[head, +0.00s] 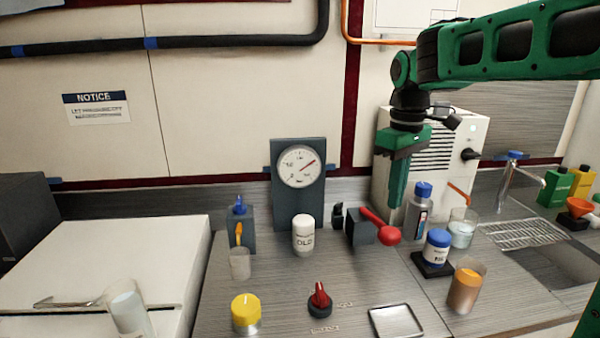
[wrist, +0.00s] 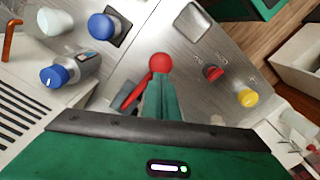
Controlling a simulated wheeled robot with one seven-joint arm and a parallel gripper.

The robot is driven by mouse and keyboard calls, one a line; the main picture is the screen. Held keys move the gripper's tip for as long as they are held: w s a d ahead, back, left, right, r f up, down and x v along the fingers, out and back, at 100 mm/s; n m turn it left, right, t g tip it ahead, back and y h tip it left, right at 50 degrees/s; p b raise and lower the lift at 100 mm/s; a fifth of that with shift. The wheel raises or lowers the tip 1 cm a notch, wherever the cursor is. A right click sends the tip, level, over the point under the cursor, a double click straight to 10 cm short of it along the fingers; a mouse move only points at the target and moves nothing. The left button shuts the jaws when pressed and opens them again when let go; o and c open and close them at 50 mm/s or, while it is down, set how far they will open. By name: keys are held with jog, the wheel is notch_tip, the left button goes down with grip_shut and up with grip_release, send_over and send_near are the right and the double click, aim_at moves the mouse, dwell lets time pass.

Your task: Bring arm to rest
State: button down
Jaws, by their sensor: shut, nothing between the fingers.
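My gripper (head: 396,205) is green and points down over the bench, in front of the white louvred unit. Its fingers are shut with nothing between them; they also show in the wrist view (wrist: 162,82). A red-knobbed lever (head: 374,222) on a dark block stands just left of and below the fingertips in the head view. In the wrist view the lever's red ball (wrist: 160,62) shows right at the fingertips. I cannot tell whether they touch. My green arm reaches in from the upper right.
A grey bottle with a blue cap (head: 419,208) stands close right of my gripper. A metal tray (head: 396,321) lies in front.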

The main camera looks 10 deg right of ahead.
jog(key=shift+r, duration=0.1)
jog(key=s+d+f+m, duration=0.4)
jog(key=s, duration=0.4)
jog(key=s+d+f+m, duration=0.4)
jog(key=s+f, duration=0.1)
jog(key=s, duration=0.4)
jog(key=s+d+f+m, duration=0.4)
jog(key=s, duration=0.5)
jog(key=shift+s+d+f, duration=0.2)
jog(key=shift+s+f, duration=0.05)
jog(key=shift+f, duration=0.05)
